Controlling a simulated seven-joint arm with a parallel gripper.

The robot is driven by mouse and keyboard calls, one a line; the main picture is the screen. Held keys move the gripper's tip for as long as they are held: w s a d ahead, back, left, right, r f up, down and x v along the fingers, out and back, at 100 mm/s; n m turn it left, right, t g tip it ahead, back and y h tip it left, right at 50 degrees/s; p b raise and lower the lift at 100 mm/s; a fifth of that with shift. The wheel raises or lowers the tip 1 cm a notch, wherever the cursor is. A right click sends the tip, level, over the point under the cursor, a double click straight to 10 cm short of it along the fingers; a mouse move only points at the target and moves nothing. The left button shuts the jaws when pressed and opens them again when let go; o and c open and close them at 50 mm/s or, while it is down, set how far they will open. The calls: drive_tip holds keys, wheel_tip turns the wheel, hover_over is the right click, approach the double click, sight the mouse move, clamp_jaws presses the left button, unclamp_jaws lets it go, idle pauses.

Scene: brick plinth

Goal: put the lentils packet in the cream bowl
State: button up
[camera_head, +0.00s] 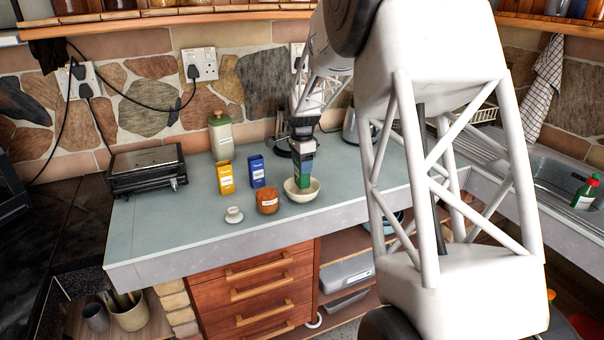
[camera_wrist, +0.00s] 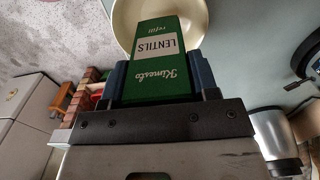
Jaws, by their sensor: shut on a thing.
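The green lentils packet (camera_head: 301,178) is upright in my gripper (camera_head: 302,152), with its lower end at the mouth of the cream bowl (camera_head: 292,193). I cannot tell whether it touches the bowl's bottom. In the wrist view, the lentils packet (camera_wrist: 155,52) shows its white label, held between the two dark blue fingers of my gripper (camera_wrist: 160,75). The cream bowl (camera_wrist: 124,20) shows behind the packet there, partly hidden by it.
Left of the bowl stand an orange-brown pot (camera_head: 267,204), a small white cup (camera_head: 234,215), a blue packet (camera_head: 257,172) and a yellow packet (camera_head: 226,178). A green canister (camera_head: 221,140) and a black grill (camera_head: 147,168) stand farther back. The front left counter is clear.

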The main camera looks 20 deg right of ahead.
drive_tip(key=shift+f, duration=0.1)
drive_tip(key=shift+f, duration=1.65)
drive_tip(key=shift+f, duration=0.6)
drive_tip(key=o, duration=1)
drive_tip(key=shift+r, duration=0.1)
wheel_tip(320, 180, up, 13)
drive_tip(key=shift+f, duration=0.1)
drive_tip(key=shift+a, duration=0.1)
